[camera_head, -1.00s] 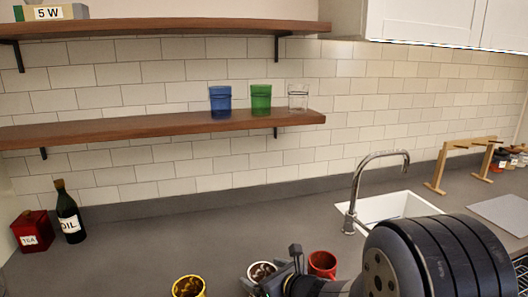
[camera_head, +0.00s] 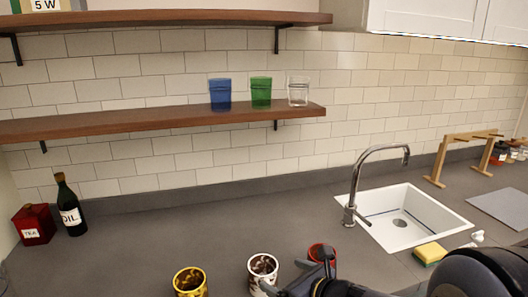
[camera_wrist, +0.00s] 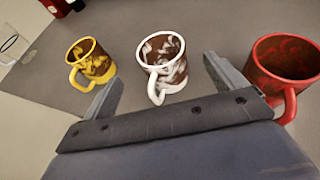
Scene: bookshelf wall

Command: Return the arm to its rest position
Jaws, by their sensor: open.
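My gripper (camera_head: 285,276) is low in the head view, open and empty, just right of the white-and-brown mug (camera_head: 263,270). In the wrist view its two fingers (camera_wrist: 164,85) are spread wide, and the white-and-brown mug (camera_wrist: 162,66) stands beyond them, seen in the gap. The mug is upright on the counter, and nothing is between the jaws. The yellow mug (camera_head: 189,282) stands to its left. The red mug (camera_head: 320,254) stands to its right, partly hidden behind my gripper. My arm fills the bottom right corner of the head view.
A grey counter (camera_head: 180,230) runs along the tiled wall. The sink (camera_head: 440,216), faucet (camera_head: 377,152) and sponge (camera_head: 430,252) are at the right. The lower shelf (camera_head: 150,125) carries blue, green and clear glasses. An oil bottle (camera_head: 69,210) and tea tin (camera_head: 34,224) stand left.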

